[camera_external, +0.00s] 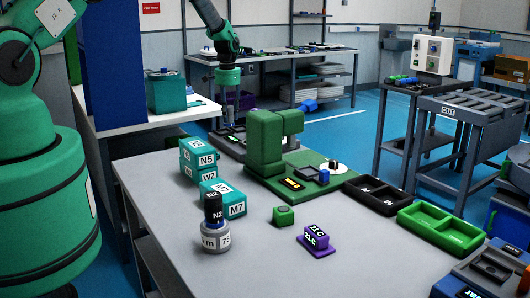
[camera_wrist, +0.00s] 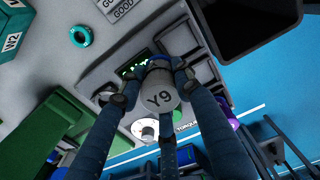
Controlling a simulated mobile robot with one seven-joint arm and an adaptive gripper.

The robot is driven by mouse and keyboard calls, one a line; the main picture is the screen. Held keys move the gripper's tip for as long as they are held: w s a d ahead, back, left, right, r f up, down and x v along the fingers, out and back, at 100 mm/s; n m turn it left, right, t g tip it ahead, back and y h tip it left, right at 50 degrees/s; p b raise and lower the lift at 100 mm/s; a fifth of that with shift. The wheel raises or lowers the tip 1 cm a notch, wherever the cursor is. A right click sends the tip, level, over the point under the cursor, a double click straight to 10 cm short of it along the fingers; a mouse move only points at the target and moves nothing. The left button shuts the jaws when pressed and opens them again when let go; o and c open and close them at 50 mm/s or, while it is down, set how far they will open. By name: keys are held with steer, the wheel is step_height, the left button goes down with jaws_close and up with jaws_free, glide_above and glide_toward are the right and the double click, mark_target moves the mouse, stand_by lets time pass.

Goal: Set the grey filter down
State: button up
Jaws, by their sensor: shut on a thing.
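The grey filter, a grey cylinder marked Y9 (camera_wrist: 161,98), is between the fingers of my gripper (camera_wrist: 158,74) in the wrist view. The fingers are closed around its sides. Just beyond it is a grey machine with a small lit display and a white dial (camera_wrist: 144,129); I cannot tell whether the filter touches it. In the external view my gripper (camera_external: 229,108) points down at the far side of the grey table, behind the green block stand (camera_external: 266,146). The filter cannot be made out clearly there.
Teal boxes (camera_external: 199,159) stand left of the green stand. A purple block (camera_external: 316,240), black tray (camera_external: 377,196) and green tray (camera_external: 440,226) lie to the right.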

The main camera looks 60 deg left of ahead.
steer(key=shift+w+a+f, duration=0.15)
steer(key=shift+w+a, duration=0.6)
steer(key=shift+w, duration=0.5)
steer(key=shift+w+a+f, duration=0.1)
steer(key=shift+w+a, duration=0.65)
steer(key=shift+w, duration=0.55)
steer(key=shift+w+a+f, duration=0.15)
steer(key=shift+w+a, duration=0.6)
steer(key=shift+w, duration=0.5)
steer(key=shift+f+p, duration=0.45)
steer(key=shift+f, duration=1.3)
steer(key=shift+f, duration=0.15)
steer(key=o, duration=1.2)
steer(key=shift+r+b, duration=0.4)
steer(key=shift+r, duration=5.7)
